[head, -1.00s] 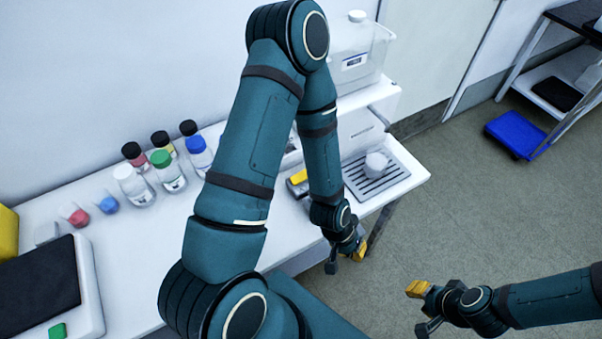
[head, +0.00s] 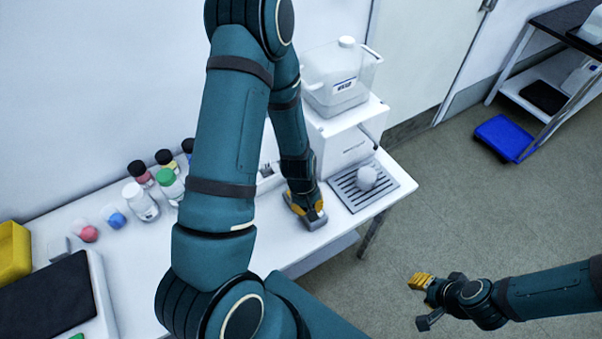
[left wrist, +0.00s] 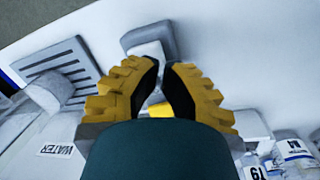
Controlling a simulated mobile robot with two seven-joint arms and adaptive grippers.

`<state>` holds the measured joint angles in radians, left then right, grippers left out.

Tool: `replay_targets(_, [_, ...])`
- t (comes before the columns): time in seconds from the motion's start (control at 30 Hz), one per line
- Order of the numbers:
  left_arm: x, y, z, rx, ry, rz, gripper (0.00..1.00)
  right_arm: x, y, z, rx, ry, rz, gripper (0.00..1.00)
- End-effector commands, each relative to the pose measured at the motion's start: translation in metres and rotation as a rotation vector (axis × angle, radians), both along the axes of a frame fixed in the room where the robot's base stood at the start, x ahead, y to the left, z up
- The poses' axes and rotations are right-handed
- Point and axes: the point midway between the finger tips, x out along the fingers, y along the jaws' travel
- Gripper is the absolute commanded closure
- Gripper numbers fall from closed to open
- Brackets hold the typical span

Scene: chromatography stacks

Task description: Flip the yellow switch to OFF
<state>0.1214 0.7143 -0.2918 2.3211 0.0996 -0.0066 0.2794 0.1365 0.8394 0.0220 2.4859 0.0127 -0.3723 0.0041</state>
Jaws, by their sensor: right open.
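The yellow switch (left wrist: 158,106) shows as a small yellow patch between and behind my left fingers in the left wrist view. Its grey housing (left wrist: 148,38) sticks out past the fingertips. My left gripper (left wrist: 162,68) has its fingertips drawn together over the housing, with nothing visible pinched between them. In the head view the left gripper (head: 306,208) is low at the table's front edge, left of the drip tray, and hides most of the switch. Whether the fingers touch it I cannot tell. My right gripper (head: 424,302) is open and empty over the floor.
A grooved drip tray (head: 393,182) with a white cup (head: 367,177) is just right of the left gripper. A white machine (head: 340,142) carrying a clear tank (head: 333,75) stands behind. Capped bottles (head: 143,202) stand left, partly behind my arm.

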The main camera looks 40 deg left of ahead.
Motion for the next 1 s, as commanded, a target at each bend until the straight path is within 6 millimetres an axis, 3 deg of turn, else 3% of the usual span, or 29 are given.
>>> replay_targets(0.03, [0.015,0.018,0.016,0.018,-0.016,0.068,1.00,-0.001,0.000,-0.002,0.000,0.002,0.000,0.65])
replay_targets(0.2, [0.044,0.063,0.068,0.028,-0.037,0.291,1.00,-0.001,0.000,-0.001,-0.001,0.001,-0.001,0.65])
replay_targets(0.4, [0.056,0.089,0.104,0.011,-0.052,0.437,1.00,0.000,0.000,0.000,-0.001,0.001,-0.001,0.65])
replay_targets(0.8, [0.057,0.093,0.110,0.007,-0.052,0.461,1.00,0.000,0.000,0.000,-0.001,0.001,-0.001,0.65])
replay_targets(1.0, [0.059,0.092,0.096,0.007,-0.050,0.459,1.00,0.000,0.000,-0.005,-0.001,0.001,-0.001,0.65])
